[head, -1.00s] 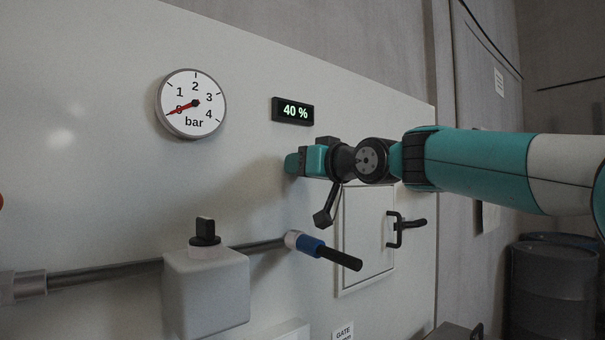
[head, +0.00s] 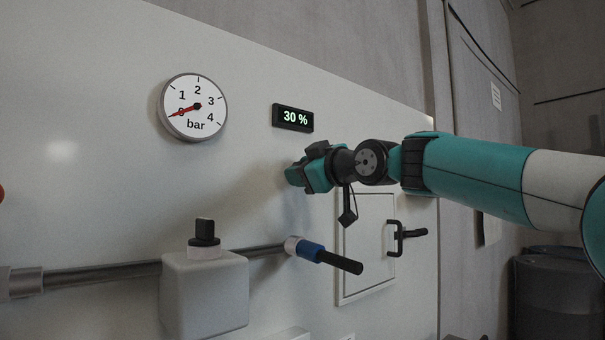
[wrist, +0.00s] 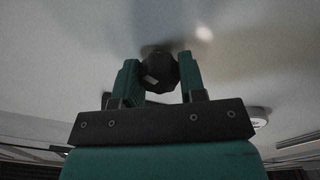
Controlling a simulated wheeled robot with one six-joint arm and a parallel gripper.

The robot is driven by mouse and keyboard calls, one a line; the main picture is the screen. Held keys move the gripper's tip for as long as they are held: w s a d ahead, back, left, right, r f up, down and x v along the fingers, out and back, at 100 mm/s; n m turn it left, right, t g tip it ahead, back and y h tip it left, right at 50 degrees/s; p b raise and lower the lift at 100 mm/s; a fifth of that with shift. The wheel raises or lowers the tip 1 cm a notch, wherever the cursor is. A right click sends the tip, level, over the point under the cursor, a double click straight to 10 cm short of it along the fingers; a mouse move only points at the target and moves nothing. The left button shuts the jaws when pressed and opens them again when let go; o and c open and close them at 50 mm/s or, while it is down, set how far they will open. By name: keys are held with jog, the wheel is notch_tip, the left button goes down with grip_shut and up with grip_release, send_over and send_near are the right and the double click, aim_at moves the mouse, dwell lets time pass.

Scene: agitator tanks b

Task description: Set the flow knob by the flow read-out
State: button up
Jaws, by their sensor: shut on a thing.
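The flow read-out (head: 292,118) is a small black display on the white panel and shows 30 % in pale green digits. My gripper (head: 298,175) is at the panel just below the read-out, tilted in the head view. In the wrist view my gripper (wrist: 158,80) has its two teal fingers closed on a dark faceted knob (wrist: 159,72) with a small light mark on its face. The knob stands out from the pale panel. In the head view the gripper hides the knob.
A round gauge (head: 193,107) with a red needle near 0 bar is left of the read-out. Below are a grey box (head: 204,290) with a black knob, a pipe with a blue-collared black lever (head: 330,256), and a hatch (head: 368,245) with a black handle.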

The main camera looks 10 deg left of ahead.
dwell(0.4)
jog(key=o, duration=0.9)
jog(key=b+v, duration=0.8)
jog(key=v, duration=0.9)
jog(key=shift+s+d, duration=0.15)
jog(key=shift+d, duration=0.05)
